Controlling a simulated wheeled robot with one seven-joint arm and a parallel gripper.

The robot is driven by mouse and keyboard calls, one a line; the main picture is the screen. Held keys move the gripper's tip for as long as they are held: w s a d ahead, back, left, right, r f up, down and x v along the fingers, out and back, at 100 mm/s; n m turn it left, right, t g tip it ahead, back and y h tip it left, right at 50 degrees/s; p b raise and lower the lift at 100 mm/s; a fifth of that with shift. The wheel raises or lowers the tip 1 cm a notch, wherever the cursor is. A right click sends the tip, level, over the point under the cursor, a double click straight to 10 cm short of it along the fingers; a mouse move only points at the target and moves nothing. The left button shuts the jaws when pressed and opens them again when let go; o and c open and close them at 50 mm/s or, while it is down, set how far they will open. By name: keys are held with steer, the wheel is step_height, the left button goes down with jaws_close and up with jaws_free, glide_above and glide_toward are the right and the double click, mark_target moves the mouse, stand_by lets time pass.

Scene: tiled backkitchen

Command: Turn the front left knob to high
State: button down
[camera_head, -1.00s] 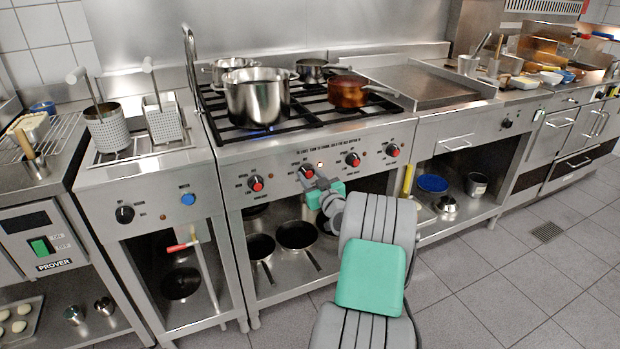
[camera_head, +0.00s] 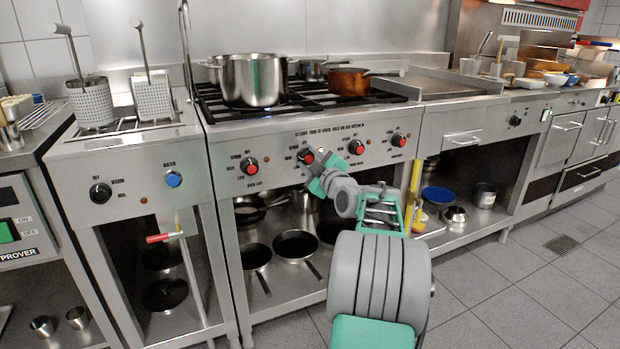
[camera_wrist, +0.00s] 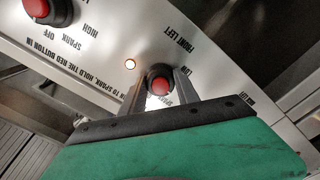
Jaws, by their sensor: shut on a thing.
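The front left knob (camera_head: 305,157) is a black knob with a red button, second from the left on the stove's front panel. In the wrist view the same knob (camera_wrist: 160,84) sits between my two grey fingers, below the upside-down "FRONT LEFT" lettering. My gripper (camera_head: 310,165) reaches it from the front and is shut on it; the fingers also show in the wrist view (camera_wrist: 161,90). The fingers and green palm hide part of the knob and its lettering, so I cannot tell its exact setting.
Other red-button knobs stand left (camera_head: 249,166) and right (camera_head: 355,147) of it. A large steel pot (camera_head: 253,82) and a copper pan (camera_head: 348,82) sit on the burners above. Pans (camera_head: 296,245) lie on the shelf below. The floor at the right is clear.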

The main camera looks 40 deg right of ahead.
steer(key=shift+f+n+b, duration=0.1)
steer(key=shift+n+b, duration=0.5)
steer(key=shift+b, duration=0.3)
steer(key=c, duration=0.9)
jaws_free()
steer(key=p+v, duration=0.1)
steer(key=v, duration=0.7)
steer(key=shift+p, duration=0.3)
